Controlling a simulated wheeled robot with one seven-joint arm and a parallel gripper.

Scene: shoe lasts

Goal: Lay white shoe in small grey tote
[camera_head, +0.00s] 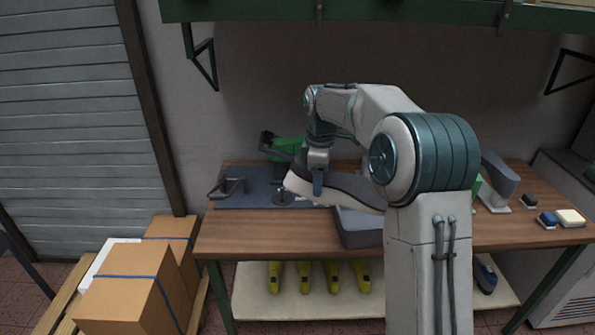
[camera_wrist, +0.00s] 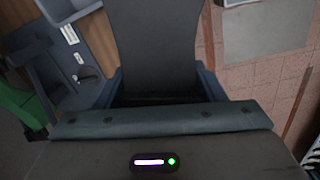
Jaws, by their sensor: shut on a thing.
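In the wrist view the gripper fingers (camera_wrist: 161,88) stand on either side of a wide dark grey part of the shoe (camera_wrist: 157,40). The small grey tote (camera_head: 358,232) sits at the bench's front edge, below the shoe's right part. My arm hides the tote's right side, and the shoe covers part of its opening, so its inside does not show.
A blue-grey mat (camera_head: 259,188) with a dark tool (camera_head: 228,187) lies at the left of the wooden bench (camera_head: 250,236). A green and black device (camera_head: 287,150) stands behind. Brushes (camera_head: 547,220) lie far right.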

